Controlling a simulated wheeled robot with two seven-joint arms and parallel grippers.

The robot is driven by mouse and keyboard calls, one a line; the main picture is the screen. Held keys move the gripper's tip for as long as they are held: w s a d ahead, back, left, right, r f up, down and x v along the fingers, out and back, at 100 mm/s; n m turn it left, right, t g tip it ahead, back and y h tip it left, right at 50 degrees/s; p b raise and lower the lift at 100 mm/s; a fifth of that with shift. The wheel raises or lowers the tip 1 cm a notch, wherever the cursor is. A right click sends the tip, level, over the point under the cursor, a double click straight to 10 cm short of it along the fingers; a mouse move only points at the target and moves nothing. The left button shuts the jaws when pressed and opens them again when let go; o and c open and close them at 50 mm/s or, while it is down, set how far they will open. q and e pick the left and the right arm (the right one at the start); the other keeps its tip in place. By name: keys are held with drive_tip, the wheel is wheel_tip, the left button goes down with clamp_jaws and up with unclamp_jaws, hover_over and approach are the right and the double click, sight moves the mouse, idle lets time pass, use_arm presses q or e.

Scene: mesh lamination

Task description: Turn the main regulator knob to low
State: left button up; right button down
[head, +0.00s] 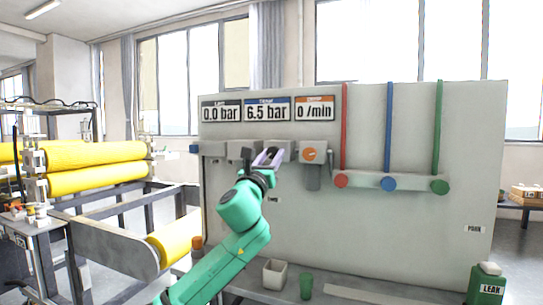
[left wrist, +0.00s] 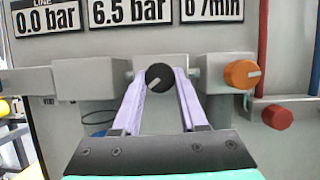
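A round black knob (left wrist: 160,77) sits on the middle grey box of the panel in the left wrist view. Its pale pointer line slants to the lower left. I take it as the main regulator knob; no label on it is readable. My left gripper (left wrist: 161,80) has its two lilac fingers on either side of the knob, close to its rim. I cannot tell whether they press on it. In the head view the left gripper (head: 267,157) reaches the panel and hides the knob. The middle display (head: 267,109) reads 6.5 bar. My right gripper is not in view.
An orange knob (left wrist: 241,74) is close to the right of the fingers, with a red round knob (left wrist: 277,116) lower right. The left display (head: 221,111) reads 0.0 bar; the right one (head: 314,108) reads 0 /min. Yellow rollers (head: 95,155) stand at the left.

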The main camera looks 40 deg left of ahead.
use_arm(q)
clamp_jaws()
